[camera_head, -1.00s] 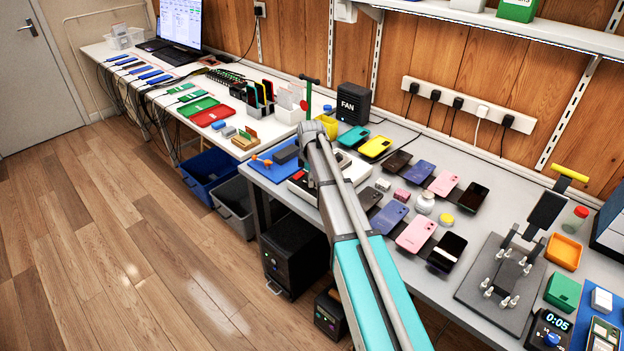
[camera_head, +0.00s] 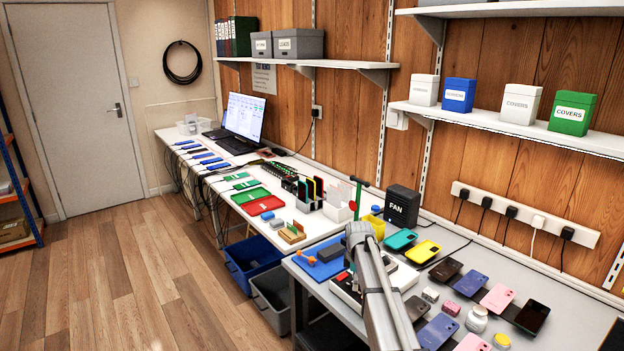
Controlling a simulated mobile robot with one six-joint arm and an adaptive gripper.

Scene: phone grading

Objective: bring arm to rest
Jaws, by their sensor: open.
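My arm rises from the lower edge of the head view, over the front of the grey workbench (camera_head: 596,303). Its grey links end in a rounded joint in front of a white station near the bench's left end. My gripper does not show; only arm links and that joint are visible. The part of the white station (camera_head: 401,276) behind the arm is hidden. A teal phone cover (camera_head: 400,239) and a yellow cover (camera_head: 423,251) lie just right of the joint.
Several phones, including a blue one (camera_head: 470,284) and a black one (camera_head: 532,316), lie right of the arm. A fan box (camera_head: 402,206) stands behind. A white table (camera_head: 180,150) with a laptop extends left. The wooden floor (camera_head: 130,290) is open.

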